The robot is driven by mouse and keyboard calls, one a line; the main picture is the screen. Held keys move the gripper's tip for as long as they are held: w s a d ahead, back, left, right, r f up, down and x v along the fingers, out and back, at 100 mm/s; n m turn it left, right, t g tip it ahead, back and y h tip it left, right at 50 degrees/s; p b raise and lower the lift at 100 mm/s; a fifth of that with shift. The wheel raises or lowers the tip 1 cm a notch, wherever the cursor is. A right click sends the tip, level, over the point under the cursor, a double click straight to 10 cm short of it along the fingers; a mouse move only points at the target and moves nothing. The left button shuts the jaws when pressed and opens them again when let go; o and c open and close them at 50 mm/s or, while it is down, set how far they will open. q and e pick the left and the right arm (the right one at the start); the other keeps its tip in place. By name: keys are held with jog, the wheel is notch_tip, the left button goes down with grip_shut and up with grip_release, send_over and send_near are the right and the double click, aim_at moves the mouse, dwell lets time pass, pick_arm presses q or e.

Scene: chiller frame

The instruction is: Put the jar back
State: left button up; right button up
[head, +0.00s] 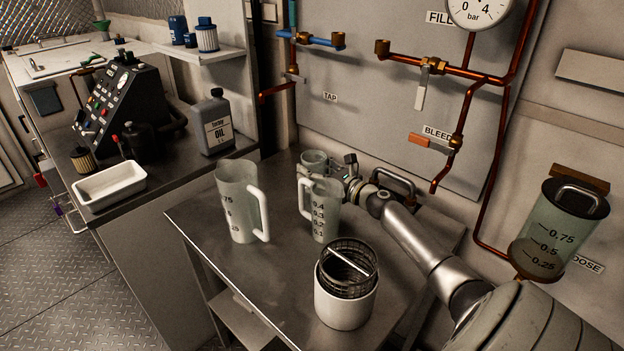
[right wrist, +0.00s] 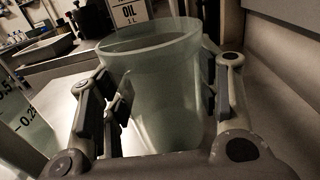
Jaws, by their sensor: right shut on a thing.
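The jar (head: 312,158) is a pale greenish, translucent cup at the back of the metal table. My right gripper (head: 344,180) reaches it from the right and is shut around its side. In the right wrist view the jar (right wrist: 160,95) stands roughly upright between the finger pads of my right gripper (right wrist: 160,110), its round mouth open. In the head view the small jug hides its lower part, so I cannot tell whether its base touches the table. My left gripper is not in view.
The metal table (head: 200,232) also holds a large graduated jug (head: 238,205), a small jug (head: 325,215) and a white canister (head: 345,306) with a mesh basket. A graduated vessel (head: 548,240) hangs on the wall at right. A pipe panel (head: 350,120) rises behind the table.

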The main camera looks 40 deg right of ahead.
notch_tip(320, 180, down, 2)
jog(key=shift+s+f, duration=0.1)
jog(key=shift+f, duration=0.15)
jog(key=o, duration=1.1)
jog(key=shift+s, duration=0.1)
jog(key=s, duration=0.8)
jog(key=s+d, duration=0.1)
jog(key=s, duration=0.2)
jog(key=shift+s, duration=0.4)
